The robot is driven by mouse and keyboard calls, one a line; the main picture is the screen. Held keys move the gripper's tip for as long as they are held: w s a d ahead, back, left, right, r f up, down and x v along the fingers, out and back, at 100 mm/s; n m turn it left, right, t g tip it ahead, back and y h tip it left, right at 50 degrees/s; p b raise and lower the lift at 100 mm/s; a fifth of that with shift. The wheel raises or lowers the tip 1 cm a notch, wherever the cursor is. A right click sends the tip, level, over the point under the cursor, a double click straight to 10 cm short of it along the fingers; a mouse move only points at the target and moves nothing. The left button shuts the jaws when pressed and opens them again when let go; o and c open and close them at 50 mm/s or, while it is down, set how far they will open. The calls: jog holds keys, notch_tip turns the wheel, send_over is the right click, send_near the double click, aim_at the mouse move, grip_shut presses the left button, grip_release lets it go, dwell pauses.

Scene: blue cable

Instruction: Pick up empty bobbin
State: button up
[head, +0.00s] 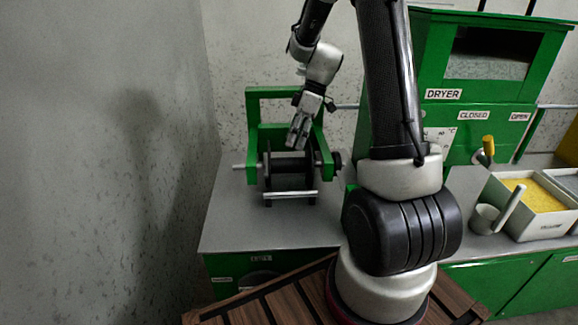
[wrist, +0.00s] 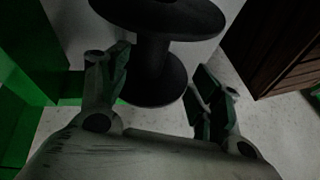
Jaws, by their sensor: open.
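The empty bobbin (head: 290,172) is a dark spool with two round flanges and a bare core. In the head view it sits in the green winder stand (head: 252,150) on the grey counter. In the wrist view the bobbin (wrist: 155,55) stands just beyond my fingers, its core running between the flanges. My gripper (head: 298,140) is above and close to the bobbin, pointing down. In the wrist view my gripper (wrist: 160,85) is open, with one finger on each side of the bobbin's core line. Whether the fingers touch it I cannot tell.
A metal rod (head: 240,166) sticks out of the stand's left side. A green dryer (head: 480,80) stands at the right. A tray of yellow granules (head: 540,200) and a grey scoop (head: 487,218) lie at the right. The counter (head: 225,215) is clear left of the stand.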

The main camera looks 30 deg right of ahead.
aim_at(286, 166)
jog(key=shift+w+d+f+n, duration=0.1)
jog(key=shift+w+f+n, duration=0.15)
jog(key=shift+f, duration=0.4)
jog(key=shift+w+f+n, duration=0.15)
jog(key=shift+w+f, duration=0.15)
jog(key=shift+f, duration=0.3)
jog(key=x, duration=0.7)
jog(key=shift+s+f, duration=0.15)
jog(key=shift+f, duration=0.25)
jog(key=c, duration=1.4)
